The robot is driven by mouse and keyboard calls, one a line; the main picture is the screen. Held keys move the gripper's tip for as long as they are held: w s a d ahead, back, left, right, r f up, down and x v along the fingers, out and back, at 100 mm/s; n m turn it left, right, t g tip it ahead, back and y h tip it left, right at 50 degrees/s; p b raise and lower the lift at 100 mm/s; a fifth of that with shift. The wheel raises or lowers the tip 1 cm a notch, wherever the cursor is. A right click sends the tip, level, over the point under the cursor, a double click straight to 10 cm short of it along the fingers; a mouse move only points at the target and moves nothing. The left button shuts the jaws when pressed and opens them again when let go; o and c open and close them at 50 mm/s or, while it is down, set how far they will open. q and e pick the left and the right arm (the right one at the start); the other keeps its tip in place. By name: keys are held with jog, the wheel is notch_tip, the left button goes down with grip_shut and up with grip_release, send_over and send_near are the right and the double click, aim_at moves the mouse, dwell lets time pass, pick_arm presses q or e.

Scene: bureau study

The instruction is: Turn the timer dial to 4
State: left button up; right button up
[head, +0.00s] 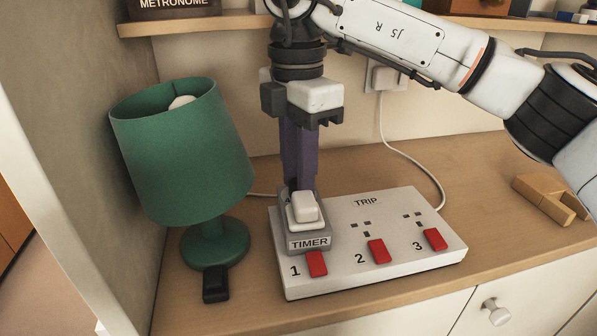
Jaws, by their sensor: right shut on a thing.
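The timer (309,243) is a grey block labelled TIMER, seated over position 1 of a white power strip (370,285). A white raised part (306,207) is on top of it. My right gripper (299,187) points straight down from above, its purple fingers shut at the back of the timer's top. It is shut on the timer dial, which the fingers and the white part largely hide. My left gripper is out of view.
A green lamp (180,150) stands close left, with a black switch (215,284) in front. Red switches 1 (317,264), 2 (377,251) and 3 (435,239) line the strip's front. A wooden piece (541,203) lies right. A shelf (190,24) runs above.

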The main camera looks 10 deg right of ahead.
jog(key=o, duration=1.1)
jog(key=shift+c, duration=0.2)
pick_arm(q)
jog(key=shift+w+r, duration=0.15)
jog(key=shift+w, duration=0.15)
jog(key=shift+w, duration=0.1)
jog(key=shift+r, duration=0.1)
